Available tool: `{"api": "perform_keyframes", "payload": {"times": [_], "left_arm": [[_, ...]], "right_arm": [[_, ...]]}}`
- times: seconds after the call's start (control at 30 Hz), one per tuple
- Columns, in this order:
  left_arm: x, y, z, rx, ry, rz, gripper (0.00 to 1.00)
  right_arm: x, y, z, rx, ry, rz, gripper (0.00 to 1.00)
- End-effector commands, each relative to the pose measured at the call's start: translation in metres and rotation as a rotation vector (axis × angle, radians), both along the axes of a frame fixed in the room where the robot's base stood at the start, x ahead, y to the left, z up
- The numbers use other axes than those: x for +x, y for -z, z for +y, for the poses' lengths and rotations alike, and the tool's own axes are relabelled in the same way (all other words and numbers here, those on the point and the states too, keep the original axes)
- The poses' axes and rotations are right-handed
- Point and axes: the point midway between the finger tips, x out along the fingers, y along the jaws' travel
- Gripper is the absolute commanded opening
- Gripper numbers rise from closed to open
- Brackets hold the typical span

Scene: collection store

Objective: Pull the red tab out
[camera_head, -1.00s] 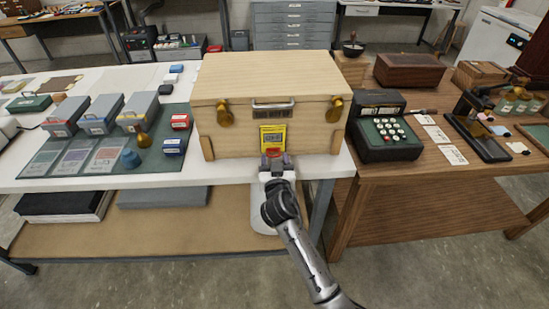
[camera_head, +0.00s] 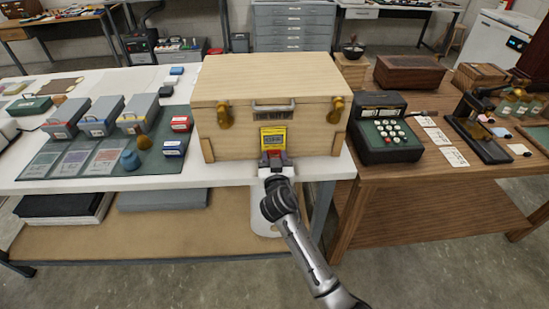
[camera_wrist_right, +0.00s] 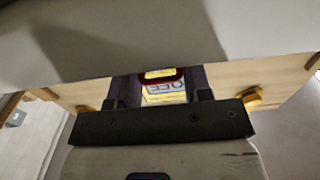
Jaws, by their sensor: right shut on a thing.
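A yellow device (camera_head: 272,139) with a small grey display is on the front of the pale wooden crate (camera_head: 230,148), low and near the middle. My right gripper (camera_head: 275,162) is right below the device, with its fingers shut on the red tab, which is mostly hidden between them. In the right wrist view the red tab (camera_wrist_right: 179,76) shows as a dark red edge between the two fingers (camera_wrist_right: 160,92), in front of the yellow device (camera_wrist_right: 160,98). My left gripper is not in view.
The crate stands on a white table (camera_head: 220,176). Grey boxes and stamps sit on a green mat (camera_head: 110,172) to the left. A dark keypad machine (camera_head: 384,145) stands on the wooden table (camera_head: 430,166) to the right. Open floor lies in front.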

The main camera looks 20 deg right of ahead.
Motion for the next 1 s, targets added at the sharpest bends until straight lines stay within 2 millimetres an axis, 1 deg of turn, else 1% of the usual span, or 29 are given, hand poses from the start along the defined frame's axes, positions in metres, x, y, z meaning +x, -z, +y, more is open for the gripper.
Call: {"api": "perform_keyframes", "payload": {"times": [0.03,0.13,0.17,0.27,0.5,0.73,0.77,0.83,1.0], "left_arm": [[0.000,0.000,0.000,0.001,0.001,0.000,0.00],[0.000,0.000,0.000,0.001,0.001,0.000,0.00],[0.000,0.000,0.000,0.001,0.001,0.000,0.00],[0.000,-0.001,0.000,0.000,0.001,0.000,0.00],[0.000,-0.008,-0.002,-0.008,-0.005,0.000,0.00],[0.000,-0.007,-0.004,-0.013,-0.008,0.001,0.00],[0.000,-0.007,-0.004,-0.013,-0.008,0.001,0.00],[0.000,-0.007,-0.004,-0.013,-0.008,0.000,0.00],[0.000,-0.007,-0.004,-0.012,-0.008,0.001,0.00]], "right_arm": [[0.000,0.000,-0.001,-0.001,0.003,0.000,0.13],[0.000,0.000,-0.002,-0.001,0.003,0.000,0.04],[0.000,0.000,-0.002,-0.001,0.003,0.000,0.03],[-0.003,0.000,-0.001,0.000,0.003,0.001,0.03],[-0.025,-0.001,0.006,0.002,0.004,0.000,0.03],[-0.025,-0.001,0.006,-0.001,0.004,-0.001,0.03],[-0.025,-0.001,0.006,-0.001,0.004,-0.001,0.47],[-0.025,-0.001,0.006,-0.001,0.004,-0.001,0.54],[-0.025,0.000,0.006,-0.001,0.003,-0.001,0.54]]}}
